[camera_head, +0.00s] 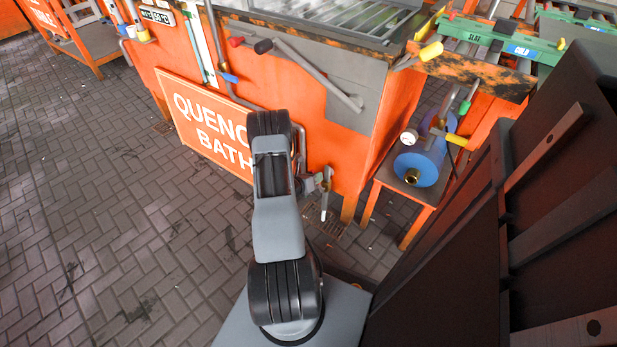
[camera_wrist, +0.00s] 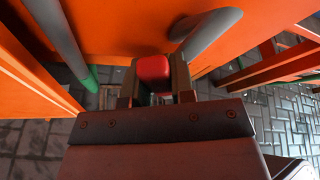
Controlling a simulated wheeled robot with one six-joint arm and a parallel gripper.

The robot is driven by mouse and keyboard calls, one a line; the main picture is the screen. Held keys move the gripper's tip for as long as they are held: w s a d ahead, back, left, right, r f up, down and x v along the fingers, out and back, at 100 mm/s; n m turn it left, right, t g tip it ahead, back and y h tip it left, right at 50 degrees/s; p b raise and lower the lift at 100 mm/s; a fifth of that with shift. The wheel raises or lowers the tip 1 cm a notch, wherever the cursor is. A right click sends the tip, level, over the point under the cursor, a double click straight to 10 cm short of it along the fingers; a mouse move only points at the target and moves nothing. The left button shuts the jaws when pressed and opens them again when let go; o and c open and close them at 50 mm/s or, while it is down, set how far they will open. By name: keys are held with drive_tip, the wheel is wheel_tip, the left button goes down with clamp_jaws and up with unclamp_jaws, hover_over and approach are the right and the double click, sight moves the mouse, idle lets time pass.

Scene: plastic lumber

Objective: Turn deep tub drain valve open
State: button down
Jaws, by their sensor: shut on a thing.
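In the wrist view, my gripper (camera_wrist: 155,82) is shut on a red block-like handle end (camera_wrist: 153,70), which sits between the two dark fingers. I take it for the drain valve handle; the rest of the valve is hidden. In the head view, the orange tub (camera_head: 345,150) bears a white-on-orange "QUENCH BATH" sign (camera_head: 190,112). Grey metal fittings (camera_head: 318,182) show low on the tub beside my arm. My arm covers part of the sign, and I cannot make out my fingertips there.
A grey pipe with a green end (camera_wrist: 62,40) lies left of my gripper. Dark panels (camera_head: 540,190) rise close on the right. Open brick paving (camera_head: 110,200) lies to the left.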

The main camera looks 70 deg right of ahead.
idle(0.3)
drive_tip(key=c, duration=1)
unclamp_jaws()
drive_tip(key=shift+o, duration=0.2)
